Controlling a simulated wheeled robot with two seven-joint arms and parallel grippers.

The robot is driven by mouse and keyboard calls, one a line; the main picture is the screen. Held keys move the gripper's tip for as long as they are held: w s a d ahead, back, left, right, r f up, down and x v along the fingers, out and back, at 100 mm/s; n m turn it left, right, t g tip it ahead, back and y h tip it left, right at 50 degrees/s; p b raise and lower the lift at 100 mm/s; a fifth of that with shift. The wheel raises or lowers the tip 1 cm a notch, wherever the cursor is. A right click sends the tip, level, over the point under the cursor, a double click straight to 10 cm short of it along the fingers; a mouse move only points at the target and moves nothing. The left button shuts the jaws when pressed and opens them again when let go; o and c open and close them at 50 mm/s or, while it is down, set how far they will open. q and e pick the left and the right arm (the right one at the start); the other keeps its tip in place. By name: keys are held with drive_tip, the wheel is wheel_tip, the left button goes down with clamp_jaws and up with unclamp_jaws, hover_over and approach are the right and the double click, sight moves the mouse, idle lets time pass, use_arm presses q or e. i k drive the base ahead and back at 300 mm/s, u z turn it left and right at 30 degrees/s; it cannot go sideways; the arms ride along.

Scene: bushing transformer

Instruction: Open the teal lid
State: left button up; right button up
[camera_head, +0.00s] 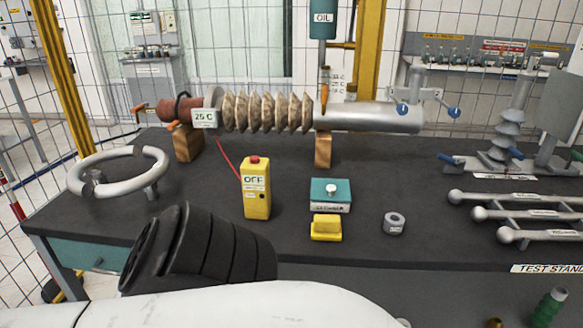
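The teal lid (330,189) sits flat on a small pale box (331,208) near the middle of the dark table. It has a white round knob (331,188) on top and looks shut. A label is on the box's front. A black ribbed part and a white link of my own arm fill the lower left and bottom of the view. They are in front of the table and apart from the lid. Neither gripper's fingers show.
A yellow OFF box (256,188) stands left of the lid. A small yellow block (326,228) is just in front of it, and a grey ring (394,223) to its right. A long ribbed bushing (265,112) lies behind on wooden blocks. Metal rods (520,213) lie at right.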

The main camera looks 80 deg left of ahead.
sight(336, 191)
drive_tip(key=u, duration=3)
drive_tip(key=k, duration=0.2)
